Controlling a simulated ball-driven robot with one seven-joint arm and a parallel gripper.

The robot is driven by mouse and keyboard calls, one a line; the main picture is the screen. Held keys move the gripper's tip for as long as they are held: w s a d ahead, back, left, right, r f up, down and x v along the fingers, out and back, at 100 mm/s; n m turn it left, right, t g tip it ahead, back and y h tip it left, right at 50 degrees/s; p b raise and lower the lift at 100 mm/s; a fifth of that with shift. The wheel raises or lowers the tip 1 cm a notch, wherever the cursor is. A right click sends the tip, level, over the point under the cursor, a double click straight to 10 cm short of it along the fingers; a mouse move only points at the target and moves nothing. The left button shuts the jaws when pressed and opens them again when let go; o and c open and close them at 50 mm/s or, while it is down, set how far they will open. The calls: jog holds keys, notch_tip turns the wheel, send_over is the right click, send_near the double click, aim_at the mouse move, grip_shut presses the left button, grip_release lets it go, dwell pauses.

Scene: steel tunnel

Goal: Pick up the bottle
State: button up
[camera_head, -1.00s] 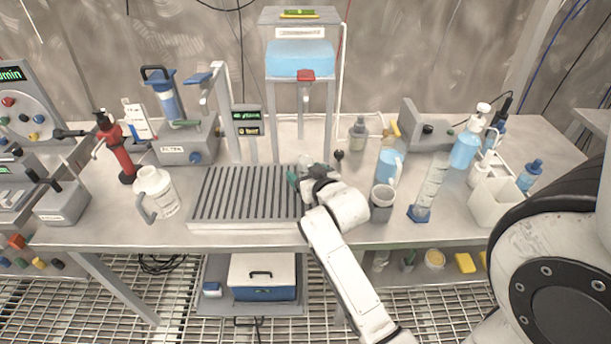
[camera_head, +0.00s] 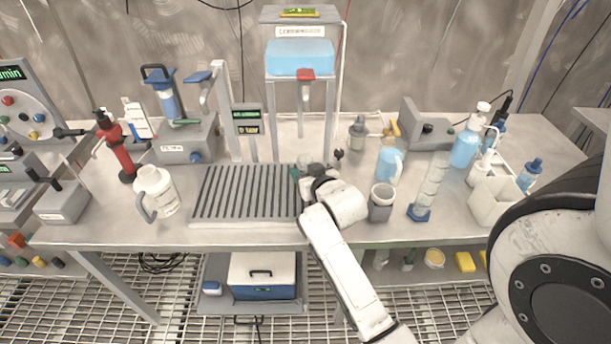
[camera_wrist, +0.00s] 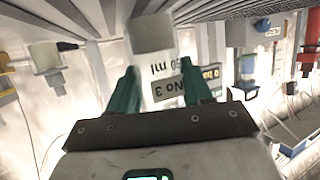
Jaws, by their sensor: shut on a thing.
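My gripper (camera_wrist: 160,95) shows in the wrist view with its two green fingers shut on a bottle. In the head view my gripper (camera_head: 308,172) is at the right end of the slatted rack, and the bottle is mostly hidden by the hand there. I cannot tell whether the bottle is clear of the surface.
The slatted grey rack (camera_head: 245,195) lies left of my gripper. A grey cup (camera_head: 381,204), a measuring cylinder (camera_head: 428,190) and a blue-filled jug (camera_head: 388,163) stand to its right. A small capped bottle (camera_head: 357,132) stands behind. The water tank stand (camera_head: 331,120) rises behind my gripper.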

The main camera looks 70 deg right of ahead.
aim_at(305, 161)
jog(key=shift+r, duration=0.4)
notch_tip(305, 161, up, 3)
jog(key=shift+f, duration=0.15)
jog(key=s+a+r+p, duration=0.3)
jog(key=s+a+r, duration=0.4)
jog(key=s, duration=0.5)
jog(key=shift+r, duration=1.25)
